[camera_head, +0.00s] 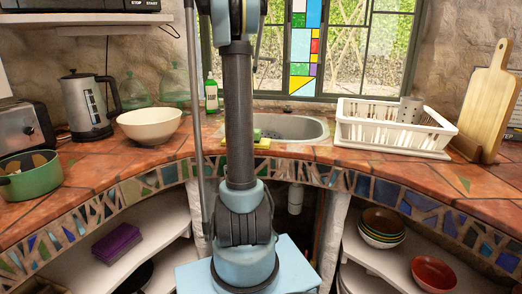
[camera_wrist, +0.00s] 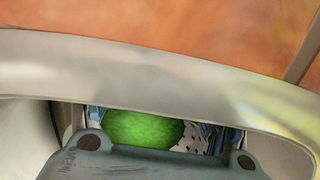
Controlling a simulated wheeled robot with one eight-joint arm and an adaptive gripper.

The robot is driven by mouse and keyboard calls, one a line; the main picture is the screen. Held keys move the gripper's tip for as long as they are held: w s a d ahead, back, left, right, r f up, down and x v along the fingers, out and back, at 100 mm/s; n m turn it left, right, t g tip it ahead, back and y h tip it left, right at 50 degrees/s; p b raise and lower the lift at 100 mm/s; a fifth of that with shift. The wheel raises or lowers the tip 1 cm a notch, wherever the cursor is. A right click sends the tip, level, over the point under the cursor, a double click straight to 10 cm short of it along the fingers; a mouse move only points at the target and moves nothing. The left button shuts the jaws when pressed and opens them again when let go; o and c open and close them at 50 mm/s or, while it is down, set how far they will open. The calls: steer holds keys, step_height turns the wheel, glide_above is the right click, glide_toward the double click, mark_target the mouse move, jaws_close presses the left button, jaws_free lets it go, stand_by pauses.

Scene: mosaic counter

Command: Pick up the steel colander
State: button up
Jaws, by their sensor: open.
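I cannot make out the steel colander for certain in either view. In the wrist view a broad, smooth grey curved band (camera_wrist: 150,70) crosses the picture; I cannot tell if it is the sink's rim or another metal rim. Below it are a textured green thing (camera_wrist: 143,128) and a pale piece with dark holes (camera_wrist: 192,138), both partly hidden. My gripper (camera_wrist: 165,150) shows only in part along the bottom of the wrist view, open, with no clear hold on anything. In the head view my arm stands upright in the middle and my gripper is not visible.
A steel sink (camera_head: 300,128) is set in the tiled counter (camera_head: 340,158). A white dish rack (camera_head: 390,140) and a cutting board (camera_head: 487,100) stand right. A cream bowl (camera_head: 150,126), kettle (camera_head: 85,105), toaster (camera_head: 25,130) and green pot (camera_head: 30,178) stand left.

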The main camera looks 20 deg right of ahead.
steer(key=shift+c, duration=0.2)
steer(key=c, duration=1.5)
steer(key=shift+r, duration=0.1)
step_height(320, 180, up, 18)
steer(key=o, duration=0.8)
jaws_close()
